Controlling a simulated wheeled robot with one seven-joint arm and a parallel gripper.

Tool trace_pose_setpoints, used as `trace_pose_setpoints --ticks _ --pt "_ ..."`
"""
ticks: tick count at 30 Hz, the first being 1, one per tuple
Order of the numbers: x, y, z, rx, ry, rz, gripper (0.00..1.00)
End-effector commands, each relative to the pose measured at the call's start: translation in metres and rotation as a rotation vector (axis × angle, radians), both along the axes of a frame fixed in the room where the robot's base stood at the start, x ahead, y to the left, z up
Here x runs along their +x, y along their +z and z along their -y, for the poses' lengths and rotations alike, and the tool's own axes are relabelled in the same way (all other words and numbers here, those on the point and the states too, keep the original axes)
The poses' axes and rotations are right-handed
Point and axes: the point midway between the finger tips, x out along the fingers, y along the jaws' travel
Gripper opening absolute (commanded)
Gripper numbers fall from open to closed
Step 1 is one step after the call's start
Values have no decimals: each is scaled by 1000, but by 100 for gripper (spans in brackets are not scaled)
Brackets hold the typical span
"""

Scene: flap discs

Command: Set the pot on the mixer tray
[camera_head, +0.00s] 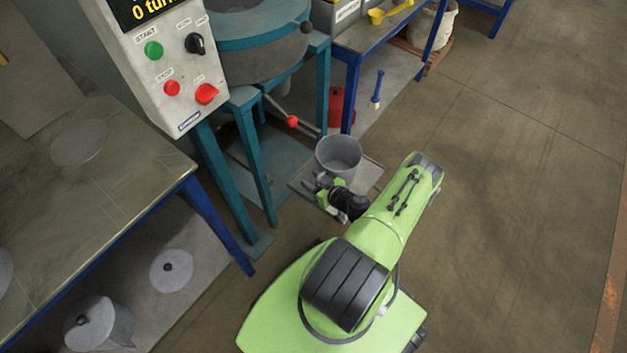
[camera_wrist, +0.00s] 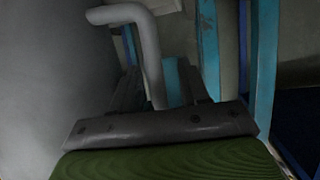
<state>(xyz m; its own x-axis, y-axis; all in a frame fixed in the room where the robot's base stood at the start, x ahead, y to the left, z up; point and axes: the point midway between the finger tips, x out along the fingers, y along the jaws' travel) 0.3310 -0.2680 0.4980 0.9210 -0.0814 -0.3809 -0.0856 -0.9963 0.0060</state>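The grey pot (camera_head: 339,152) is upright and open at the top, over or on a flat grey tray (camera_head: 369,176) in front of the mixer; whether its base touches is hidden. In the wrist view the pot's wall (camera_wrist: 50,70) fills the left side, and its bent grey handle (camera_wrist: 146,45) runs down between my gripper's dark fingers. My gripper (camera_head: 322,186) is at the near left side of the pot; it also shows in the wrist view (camera_wrist: 160,85). A teal gap shows between handle and right finger, so the fingers look open around the handle.
The teal mixer (camera_head: 262,45) stands behind, with a red-knobbed lever (camera_head: 292,121) near the pot. A control box (camera_head: 170,65) is at upper left. A table (camera_head: 95,185) is at left, a blue-legged bench (camera_head: 365,42) at back. Floor at right is clear.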

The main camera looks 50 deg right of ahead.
Motion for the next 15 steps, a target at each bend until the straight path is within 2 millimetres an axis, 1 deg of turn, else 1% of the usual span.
trace_pose_setpoints --ticks 5,8,11,15 --pt "0 0 0 0 0 0 45" --pt "0 4 0 0 0 0 45" --pt "-15 10 -1 2 -2 -3 45" --pt "-51 27 -4 4 -5 -4 45"
